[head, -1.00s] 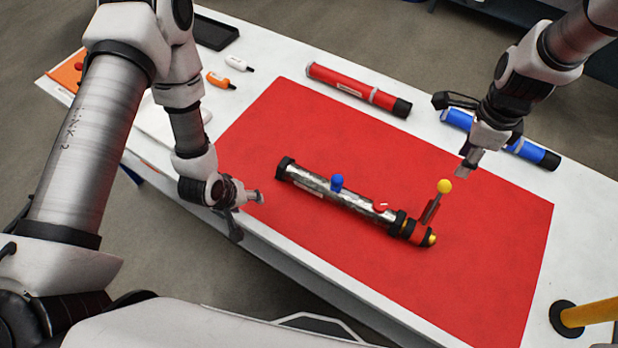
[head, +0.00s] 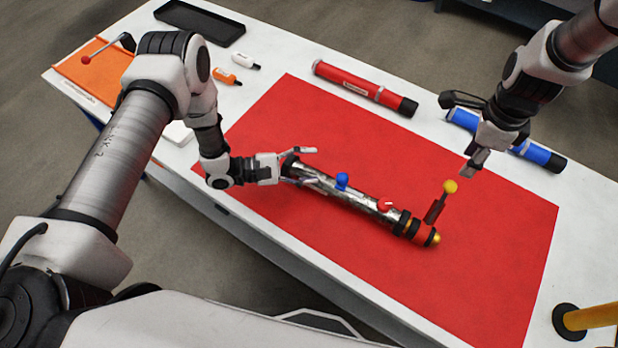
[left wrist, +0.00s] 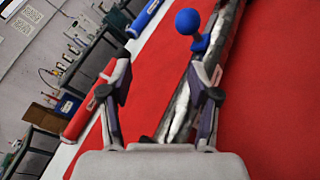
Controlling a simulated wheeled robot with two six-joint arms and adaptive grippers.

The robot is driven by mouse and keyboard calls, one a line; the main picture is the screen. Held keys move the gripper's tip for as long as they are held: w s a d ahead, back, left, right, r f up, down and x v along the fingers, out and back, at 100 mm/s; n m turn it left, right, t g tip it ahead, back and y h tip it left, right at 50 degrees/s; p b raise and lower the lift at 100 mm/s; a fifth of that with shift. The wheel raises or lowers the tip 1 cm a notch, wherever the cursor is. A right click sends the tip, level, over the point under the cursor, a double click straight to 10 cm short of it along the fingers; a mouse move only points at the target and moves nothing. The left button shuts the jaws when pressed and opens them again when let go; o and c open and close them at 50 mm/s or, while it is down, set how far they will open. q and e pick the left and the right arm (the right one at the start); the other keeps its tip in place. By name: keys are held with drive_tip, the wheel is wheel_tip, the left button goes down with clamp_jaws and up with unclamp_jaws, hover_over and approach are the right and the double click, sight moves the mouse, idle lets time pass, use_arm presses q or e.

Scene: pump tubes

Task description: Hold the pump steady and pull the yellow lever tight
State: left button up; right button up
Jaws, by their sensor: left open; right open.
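The pump (head: 330,186) is a silver tube lying on the red mat (head: 480,275), with a blue knob (head: 342,180) on its middle and a red fitting at its right end. The yellow-knobbed lever (head: 450,187) stands up and tilts from that end. My left gripper (head: 314,166) is open at the pump's left end, its fingers on either side of the tube in the head view. In the left wrist view the tube (left wrist: 182,112) shows by the right finger, with the blue knob (left wrist: 189,22) ahead. My right gripper (head: 468,172) is open, above and beyond the lever.
A red tube (head: 362,88) and a blue tube (head: 538,153) lie on the white table behind the mat. White and orange bottles (head: 228,76), a black tray (head: 200,22) and an orange sheet (head: 80,72) are at the back left. A yellow bar (head: 592,316) is at right.

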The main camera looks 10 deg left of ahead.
sight(342, 177)
use_arm(q)
drive_tip(key=s, duration=0.1)
drive_tip(key=s+d+h, duration=0.1)
drive_tip(key=s+g, duration=0.1)
drive_tip(key=shift+s+d+f+h, duration=0.2)
drive_tip(key=shift+s+f+h, duration=0.05)
drive_tip(key=shift+f+h, duration=0.05)
drive_tip(key=shift+d, duration=0.4)
drive_tip(key=shift+n, duration=0.3)
drive_tip(key=x, duration=0.7)
drive_tip(key=shift+w, duration=0.1)
drive_tip(key=shift+a, duration=0.15)
